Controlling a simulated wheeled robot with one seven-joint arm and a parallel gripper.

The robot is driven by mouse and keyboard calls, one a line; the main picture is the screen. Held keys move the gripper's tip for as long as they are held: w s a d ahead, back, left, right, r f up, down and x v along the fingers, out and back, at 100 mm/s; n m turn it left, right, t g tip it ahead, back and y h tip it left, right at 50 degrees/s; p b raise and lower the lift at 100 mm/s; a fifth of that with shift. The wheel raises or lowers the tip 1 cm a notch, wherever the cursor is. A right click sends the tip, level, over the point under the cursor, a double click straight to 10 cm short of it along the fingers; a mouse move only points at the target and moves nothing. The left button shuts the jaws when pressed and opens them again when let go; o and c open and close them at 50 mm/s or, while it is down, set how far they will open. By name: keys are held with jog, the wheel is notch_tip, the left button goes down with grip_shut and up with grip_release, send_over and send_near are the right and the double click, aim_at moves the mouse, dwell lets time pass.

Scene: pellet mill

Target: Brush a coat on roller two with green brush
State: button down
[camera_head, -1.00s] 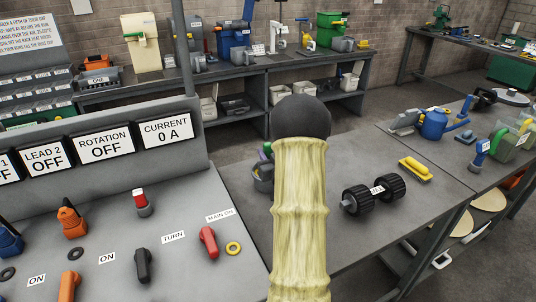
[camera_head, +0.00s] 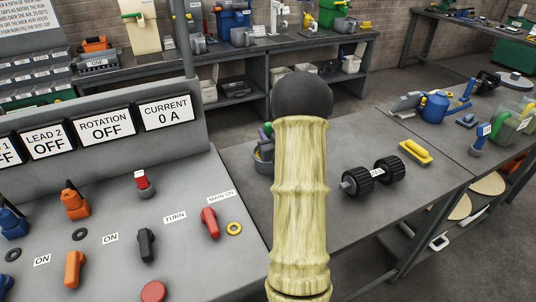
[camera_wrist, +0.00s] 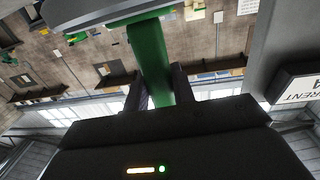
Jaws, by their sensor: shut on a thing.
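In the wrist view my gripper (camera_wrist: 163,88) is shut on the green handle (camera_wrist: 150,55) of the green brush. The handle runs up to a grey part at the top edge; I cannot tell whether that is the brush's head. In the head view my pale arm hides the gripper. Roller two (camera_head: 358,183), a pair of black ribbed rolls with a small white label, lies on the grey bench (camera_head: 340,235) to the right of my arm. Its label is too small to read surely. A grey pot (camera_head: 263,158) with green and purple parts above it is partly hidden behind my arm.
The control console (camera_head: 110,190) with switches and displays stands at left; ROTATION reads OFF, CURRENT 0 A. A yellow brush-like thing (camera_head: 415,152) lies beyond the rollers. A blue can (camera_head: 435,107) stands farther back. The bench front right of my arm is clear.

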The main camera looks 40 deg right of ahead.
aim_at(268, 123)
jog(key=shift+r+p, duration=1.7)
jog(key=shift+r, duration=1.55)
jog(key=shift+s+d+r, duration=0.1)
jog(key=shift+r, duration=0.35)
jog(key=shift+r+p, duration=1.1)
jog(key=shift+r, duration=0.35)
